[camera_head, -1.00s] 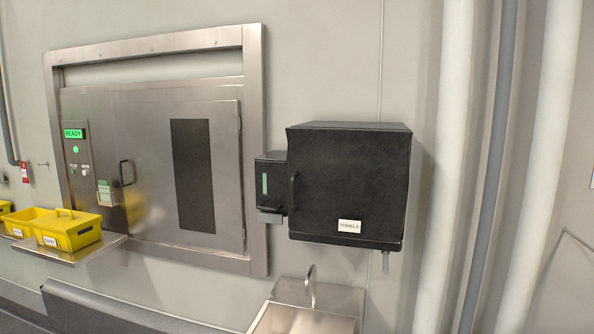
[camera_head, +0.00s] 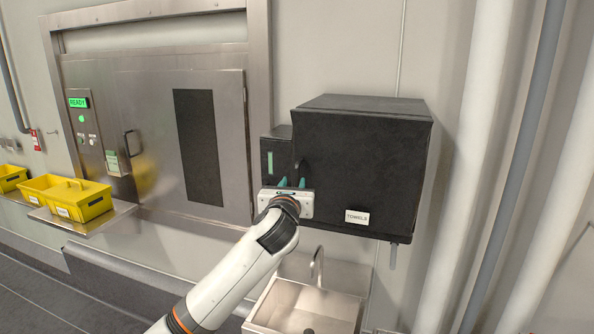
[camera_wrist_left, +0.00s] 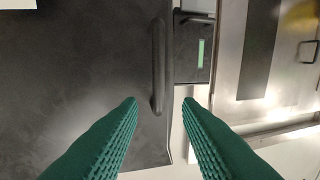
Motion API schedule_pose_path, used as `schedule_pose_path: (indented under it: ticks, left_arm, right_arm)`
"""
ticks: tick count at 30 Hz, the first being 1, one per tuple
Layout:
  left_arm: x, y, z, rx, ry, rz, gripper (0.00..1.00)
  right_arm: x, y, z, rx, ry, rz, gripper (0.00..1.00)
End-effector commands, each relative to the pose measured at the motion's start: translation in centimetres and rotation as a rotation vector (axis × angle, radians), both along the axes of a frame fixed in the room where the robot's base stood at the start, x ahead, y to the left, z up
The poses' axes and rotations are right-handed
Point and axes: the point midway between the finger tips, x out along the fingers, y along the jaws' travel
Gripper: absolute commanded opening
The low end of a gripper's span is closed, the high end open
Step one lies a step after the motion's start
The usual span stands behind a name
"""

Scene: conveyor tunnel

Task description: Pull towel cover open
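The towel cover (camera_head: 365,170) is the black front of a wall box with a white "TOWELS" label (camera_head: 357,217); it is shut. Its dark upright handle (camera_head: 300,168) is at the cover's left edge. In the left wrist view the handle (camera_wrist_left: 158,60) lies ahead, one end between the lines of the fingers. My left gripper (camera_head: 292,183) is at the handle's lower part. Its green fingers are apart with nothing held, as the left wrist view (camera_wrist_left: 160,101) also shows. I cannot tell whether the fingertips reach around the handle. My right gripper is out of view.
A small black dispenser (camera_head: 277,158) adjoins the box on the left. A steel sink (camera_head: 305,305) is below. A steel door (camera_head: 150,130) and a shelf with yellow bins (camera_head: 80,200) are at left. Pipes (camera_head: 470,150) run down the wall at right.

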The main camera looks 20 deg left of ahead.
Motion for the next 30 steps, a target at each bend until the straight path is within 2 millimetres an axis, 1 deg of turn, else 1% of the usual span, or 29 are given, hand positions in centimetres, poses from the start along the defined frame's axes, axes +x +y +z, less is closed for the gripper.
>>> schedule_pose_path:
  ticks: [1, 6, 12, 18, 26, 27, 29, 30]
  left_arm:
    - [0.9, 0.1, 0.2, -0.002, 0.004, 0.0, 0.32]
    - [3.6, 0.5, 0.1, -0.002, 0.003, 0.0, 0.32]
    - [5.7, 0.9, 0.1, -0.002, 0.001, 0.001, 0.32]
    - [6.6, 1.0, 0.0, -0.002, 0.0, -0.002, 0.32]
    - [6.7, 1.0, -0.1, -0.002, 0.0, -0.002, 0.32]
    - [6.7, 1.0, -0.1, -0.002, 0.0, -0.002, 0.28]
    - [6.7, 1.0, -0.1, -0.002, 0.0, -0.002, 0.18]
    - [6.7, 1.0, -0.1, -0.001, 0.0, -0.002, 0.12]
  right_arm:
    - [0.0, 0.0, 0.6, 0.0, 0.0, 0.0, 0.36]
    - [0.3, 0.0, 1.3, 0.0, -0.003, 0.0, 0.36]
    - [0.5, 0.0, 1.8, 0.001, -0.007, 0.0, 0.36]
    - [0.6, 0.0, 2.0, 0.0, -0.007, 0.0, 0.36]
    - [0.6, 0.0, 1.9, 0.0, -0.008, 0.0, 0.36]
    - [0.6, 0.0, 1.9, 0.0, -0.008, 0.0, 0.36]
    - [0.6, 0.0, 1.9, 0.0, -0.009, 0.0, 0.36]
    - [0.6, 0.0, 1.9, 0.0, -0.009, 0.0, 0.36]
